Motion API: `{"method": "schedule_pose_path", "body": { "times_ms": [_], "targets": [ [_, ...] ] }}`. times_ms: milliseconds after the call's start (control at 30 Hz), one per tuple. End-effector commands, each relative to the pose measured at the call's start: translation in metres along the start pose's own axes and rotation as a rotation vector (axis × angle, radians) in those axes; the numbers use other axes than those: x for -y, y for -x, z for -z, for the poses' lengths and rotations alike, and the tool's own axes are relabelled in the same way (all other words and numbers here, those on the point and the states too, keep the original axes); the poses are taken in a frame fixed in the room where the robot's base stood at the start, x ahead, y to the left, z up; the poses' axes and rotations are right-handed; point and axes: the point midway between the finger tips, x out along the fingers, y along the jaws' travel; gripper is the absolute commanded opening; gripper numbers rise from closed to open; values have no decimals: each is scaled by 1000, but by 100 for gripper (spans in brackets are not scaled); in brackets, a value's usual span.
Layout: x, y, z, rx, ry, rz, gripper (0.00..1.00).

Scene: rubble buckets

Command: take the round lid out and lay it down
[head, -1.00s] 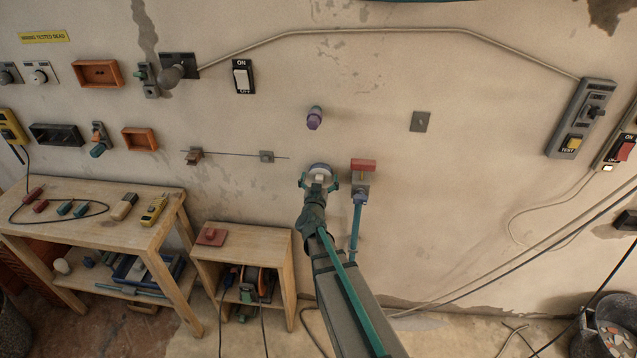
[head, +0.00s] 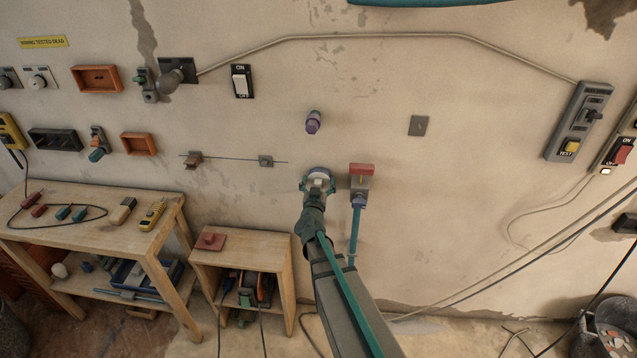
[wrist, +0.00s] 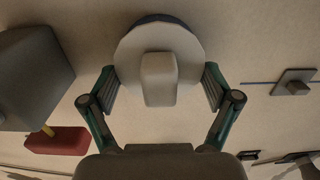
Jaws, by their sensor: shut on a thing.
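The round lid (wrist: 158,48) is a pale disc with a blocky grey grip on its face, and a dark blue edge shows behind its top in the wrist view. In the head view the lid (head: 318,171) is at the wall, mostly behind my gripper (head: 318,186). My gripper (wrist: 158,92) is shut on the lid, with one teal-jointed finger at each side of its lower part. The lid faces my wrist camera. What is behind the lid is hidden, so I cannot tell whether it is clear of its seat.
Right of my gripper is a red-topped grey fitting (head: 361,183) with a blue pipe; a purple knob (head: 313,122) is above. A small wooden table (head: 255,251) with a red plate (head: 209,242) stands lower left, beside a cluttered bench (head: 80,205).

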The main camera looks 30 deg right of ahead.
Motion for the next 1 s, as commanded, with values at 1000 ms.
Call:
{"method": "schedule_pose_path", "body": {
  "times_ms": [1000],
  "targets": [
    [0,27,0,-1,0,0,46]
  ]
}}
